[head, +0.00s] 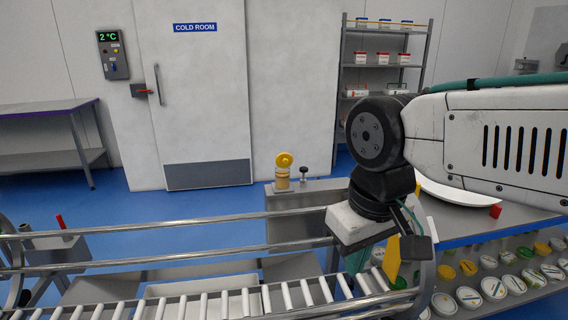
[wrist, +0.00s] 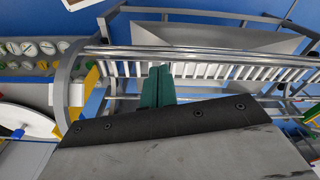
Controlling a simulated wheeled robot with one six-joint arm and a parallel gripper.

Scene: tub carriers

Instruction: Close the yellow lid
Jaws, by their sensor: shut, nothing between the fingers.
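A round yellow lid (head: 284,160) stands raised, facing forward, at the top of a small tan container (head: 282,178) in the head view. The container sits on a grey ledge beyond the conveyor rails. My gripper (head: 357,262) hangs over the roller conveyor, right of and nearer than the lid, clearly apart from it. Its green fingers (wrist: 157,86) are together and empty in the wrist view. The wrist view does not clearly show the lid. In the head view my wrist hides part of the conveyor's right end.
Metal rails (head: 180,226) run along the roller conveyor (head: 205,304). A black knob (head: 304,172) stands just right of the container. A yellow panel (head: 393,262) is close beside my gripper. Several round tubs (head: 493,288) fill a lower shelf at right.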

